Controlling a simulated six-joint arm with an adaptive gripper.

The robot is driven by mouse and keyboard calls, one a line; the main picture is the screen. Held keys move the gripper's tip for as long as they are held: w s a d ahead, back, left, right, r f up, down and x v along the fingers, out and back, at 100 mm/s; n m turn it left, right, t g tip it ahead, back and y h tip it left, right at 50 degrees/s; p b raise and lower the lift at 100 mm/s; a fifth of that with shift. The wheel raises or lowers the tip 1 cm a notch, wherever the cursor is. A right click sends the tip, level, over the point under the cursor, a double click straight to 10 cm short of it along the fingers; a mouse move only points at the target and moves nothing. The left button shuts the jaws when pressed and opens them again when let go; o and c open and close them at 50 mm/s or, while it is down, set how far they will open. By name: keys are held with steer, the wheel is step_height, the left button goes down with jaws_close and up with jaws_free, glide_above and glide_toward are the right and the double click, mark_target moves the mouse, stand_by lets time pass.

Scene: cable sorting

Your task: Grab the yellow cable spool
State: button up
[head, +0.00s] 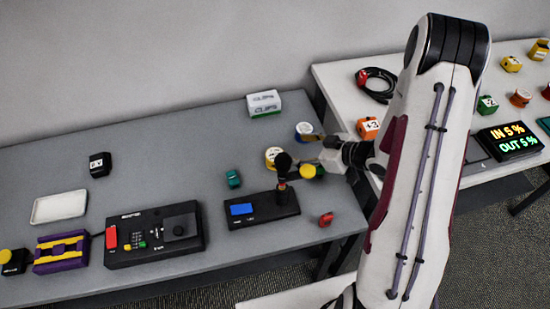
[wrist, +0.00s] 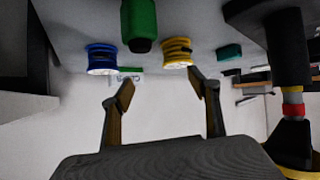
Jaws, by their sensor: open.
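The yellow spool (head: 273,157), with a pale face, stands on the grey table left of my gripper (head: 306,150). In the wrist view the yellow spool (wrist: 177,47) appears beyond the fingertips, above the gap and nearer the right finger. My gripper (wrist: 163,88) is open, with nothing between its fingers and clear space between it and the spool. A blue spool (wrist: 102,56) is left of the yellow one in the wrist view; it also shows behind my fingers in the head view (head: 303,128).
A yellow round part (head: 308,171) lies below my fingers. A green cylinder (wrist: 138,20) sits between the spools in the wrist view. A clip box (head: 264,104) stands behind.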

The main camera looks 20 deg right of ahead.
steer(key=shift+s+a+f+y, duration=0.8)
steer(key=shift+s+a+f, duration=0.15)
steer(key=shift+s, duration=0.05)
steer(key=shift+w, duration=0.1)
steer(key=shift+x, duration=1.25)
steer(key=shift+a, duration=0.1)
steer(key=shift+x, duration=2.5)
steer(key=c, duration=1.3)
